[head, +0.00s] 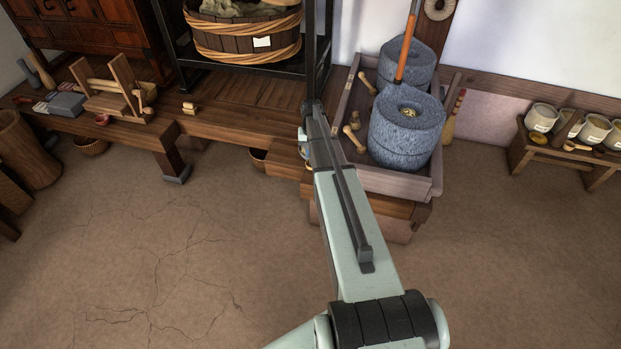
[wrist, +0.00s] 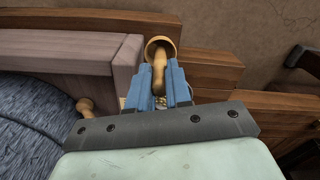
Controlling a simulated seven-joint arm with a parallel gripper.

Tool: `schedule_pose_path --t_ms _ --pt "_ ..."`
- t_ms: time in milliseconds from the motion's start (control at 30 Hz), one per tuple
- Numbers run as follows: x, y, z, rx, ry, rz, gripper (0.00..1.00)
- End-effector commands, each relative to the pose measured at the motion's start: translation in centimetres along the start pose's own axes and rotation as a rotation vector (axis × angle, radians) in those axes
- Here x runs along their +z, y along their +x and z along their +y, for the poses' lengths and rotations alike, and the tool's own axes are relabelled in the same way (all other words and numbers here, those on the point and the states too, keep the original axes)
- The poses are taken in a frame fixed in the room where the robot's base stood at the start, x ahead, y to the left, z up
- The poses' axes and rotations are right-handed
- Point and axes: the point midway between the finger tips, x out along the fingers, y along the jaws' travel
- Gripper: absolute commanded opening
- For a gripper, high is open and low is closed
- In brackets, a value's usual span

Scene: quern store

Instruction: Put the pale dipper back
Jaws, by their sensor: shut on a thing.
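In the wrist view, my gripper (wrist: 161,72) has its two blue fingers closed around the handle of a tan wooden dipper (wrist: 157,80). Its round cup (wrist: 161,42) points away beyond the fingertips, over the wooden bench edge beside the quern tray. In the head view my arm hides most of the gripper and the dipper, left of the quern tray. I cannot tell whether the dipper touches anything beneath it.
The grey tray (head: 430,187) holds stone querns (head: 405,140), an orange-handled rod and wooden tools (head: 354,138). A right-hand bench (head: 520,152) carries several pots and a scoop (head: 577,147). A left bench (head: 240,130) holds a wooden stand (head: 118,92). Open floor lies at front left.

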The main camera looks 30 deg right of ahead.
Motion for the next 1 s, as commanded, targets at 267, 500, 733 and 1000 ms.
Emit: schedule_pose_path --t_ms 267,500,733,1000 --pt "-2.8 0.3 -0.4 0.0 0.106 -0.001 0.0" --pt "-2.7 2.8 -0.4 0.001 0.118 -0.002 0.0" --pt "-2.7 6.1 -0.4 0.001 0.117 -0.002 0.0" --pt "-2.7 8.5 -0.4 0.001 0.117 -0.002 0.0"
